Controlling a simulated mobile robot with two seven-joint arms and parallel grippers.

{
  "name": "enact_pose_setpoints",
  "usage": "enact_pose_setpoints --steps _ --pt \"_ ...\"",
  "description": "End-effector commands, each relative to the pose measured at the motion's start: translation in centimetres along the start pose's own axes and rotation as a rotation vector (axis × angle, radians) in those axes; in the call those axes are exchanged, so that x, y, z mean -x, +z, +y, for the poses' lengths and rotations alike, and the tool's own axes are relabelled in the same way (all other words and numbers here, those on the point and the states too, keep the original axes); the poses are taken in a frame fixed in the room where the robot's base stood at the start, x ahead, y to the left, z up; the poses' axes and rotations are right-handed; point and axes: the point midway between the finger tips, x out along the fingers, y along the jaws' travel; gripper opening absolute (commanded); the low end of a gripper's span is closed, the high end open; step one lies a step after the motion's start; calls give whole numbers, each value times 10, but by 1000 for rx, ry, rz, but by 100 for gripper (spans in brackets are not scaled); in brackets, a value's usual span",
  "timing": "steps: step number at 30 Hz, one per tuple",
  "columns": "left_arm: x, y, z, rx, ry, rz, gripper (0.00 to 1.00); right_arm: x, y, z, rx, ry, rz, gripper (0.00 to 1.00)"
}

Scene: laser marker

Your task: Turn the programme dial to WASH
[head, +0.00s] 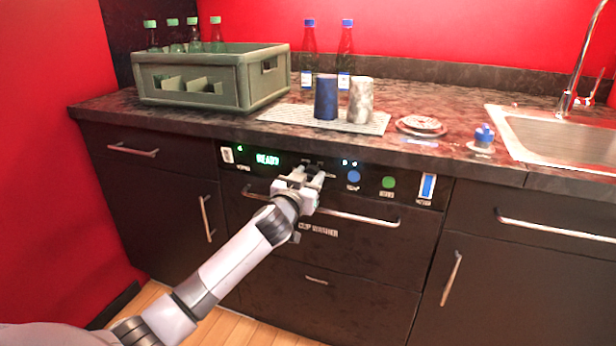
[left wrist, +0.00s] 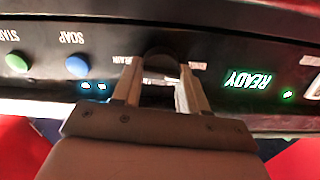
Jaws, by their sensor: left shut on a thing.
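The dishwasher's control panel (head: 335,178) runs under the countertop, with a lit green READY display (head: 268,159). The programme dial is a dark round knob (left wrist: 162,62) right of that display in the head view. My left gripper (head: 309,172) is at the panel with its fingers on either side of the dial, shut on it. In the left wrist view the panel appears upside down and the fingers (left wrist: 158,88) flank the dial. The gripper covers much of the dial and its labels, so its setting cannot be read. My right gripper is not in view.
Right of the dial are a blue SOAP button (head: 354,177), a green button (head: 388,183) and a blue-and-white switch (head: 427,187). A drawer handle (head: 350,217) runs below. The countertop above holds a crate (head: 245,83), bottles, two cups and a sink (head: 560,140).

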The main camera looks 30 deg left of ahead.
Motion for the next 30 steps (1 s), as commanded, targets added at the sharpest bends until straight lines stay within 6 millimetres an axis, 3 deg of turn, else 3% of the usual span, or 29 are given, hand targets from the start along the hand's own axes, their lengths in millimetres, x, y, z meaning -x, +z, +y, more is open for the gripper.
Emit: enact_pose_setpoints --steps 30 --pt "0 0 3 -837 0 1 12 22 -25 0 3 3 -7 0"
